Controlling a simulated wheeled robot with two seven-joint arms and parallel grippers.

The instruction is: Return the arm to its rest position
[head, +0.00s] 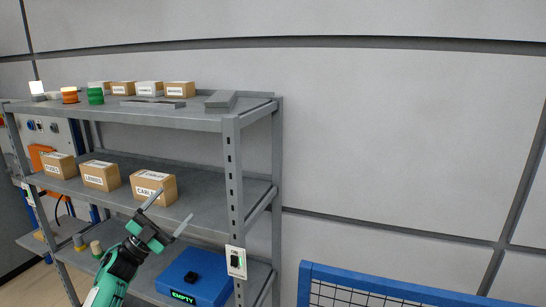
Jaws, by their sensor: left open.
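My left gripper (168,214) is at the lower left of the head view, its arm coming up from the bottom edge. Its two grey fingers are spread apart with nothing between them. The gripper shows in front of the grey metal shelf rack (232,185), around the middle and lower shelf levels. A labelled cardboard box (153,188) on the middle shelf appears just above the fingers; I cannot tell the gap in depth. My right gripper is not in view.
Two more cardboard boxes (101,176) (59,165) stand on the middle shelf. A blue case (196,279) marked EMPTY is on the lower shelf. Small boxes and spools (95,96) are on top. A blue-framed mesh fence (420,287) stands at lower right.

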